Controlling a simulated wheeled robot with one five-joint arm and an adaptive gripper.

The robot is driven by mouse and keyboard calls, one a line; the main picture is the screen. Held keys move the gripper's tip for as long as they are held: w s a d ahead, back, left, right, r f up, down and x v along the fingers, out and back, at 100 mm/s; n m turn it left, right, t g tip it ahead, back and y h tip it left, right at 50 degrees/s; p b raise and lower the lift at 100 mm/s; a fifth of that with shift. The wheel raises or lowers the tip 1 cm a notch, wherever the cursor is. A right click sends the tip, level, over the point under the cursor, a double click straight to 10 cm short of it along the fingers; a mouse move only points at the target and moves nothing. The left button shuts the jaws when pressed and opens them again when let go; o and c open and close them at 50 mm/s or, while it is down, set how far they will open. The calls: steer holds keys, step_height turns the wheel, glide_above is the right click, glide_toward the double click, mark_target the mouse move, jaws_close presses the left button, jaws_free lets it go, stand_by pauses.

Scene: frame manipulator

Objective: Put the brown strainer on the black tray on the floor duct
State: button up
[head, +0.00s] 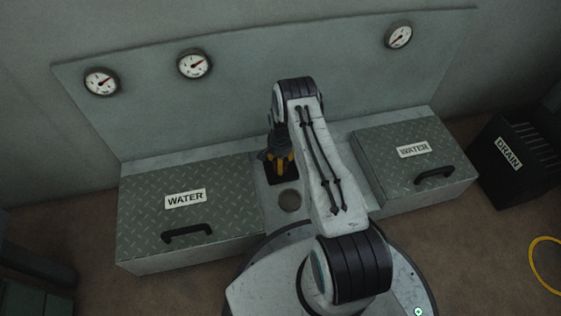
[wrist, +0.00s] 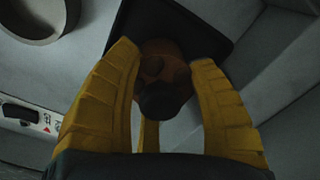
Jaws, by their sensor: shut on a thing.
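The brown strainer (wrist: 165,72) is between the yellow fingers of my gripper (wrist: 165,55) in the wrist view. My gripper is shut on it. The black tray (wrist: 215,38) shows behind the strainer; I cannot tell whether the strainer touches it. In the head view my gripper (head: 281,164) points down over the black tray (head: 284,180), which lies on the grey floor duct (head: 274,205) between two cabinets. My fingers hide most of the strainer there.
Metal-lidded WATER cabinets stand at left (head: 155,215) and right (head: 400,160), both with black handles. A round opening (head: 290,200) is in the duct beside the tray. A wall panel with gauges (head: 250,90) rises behind. A black DRAIN box (head: 500,180) stands at far right.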

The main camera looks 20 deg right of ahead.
steer(key=o, duration=1.2)
step_height(320, 180, up, 12)
steer(key=p, duration=0.5)
steer(key=s+a+r+n, duration=0.2)
steer(key=r, duration=0.7)
steer(key=s+a+r+n+t, duration=0.1)
steer(key=s+a+r+n, duration=0.15)
steer(key=r, duration=0.55)
steer(key=s+a+r+n, duration=0.1)
steer(key=s+a+r, duration=0.15)
steer(key=r, duration=0.65)
steer(key=shift+s+a+r+n+t, duration=0.2)
steer(key=shift+s+a+r+n, duration=1.1)
steer(key=shift+s, duration=2.55)
steer(key=shift+s+r+n+t, duration=0.2)
steer(key=shift+s+r+n, duration=0.45)
steer(key=shift+s+r, duration=2.35)
steer(key=shift+s+a+r+n+t, duration=0.2)
steer(key=shift+s+a+r+n, duration=0.6)
steer(key=shift+s, duration=3.85)
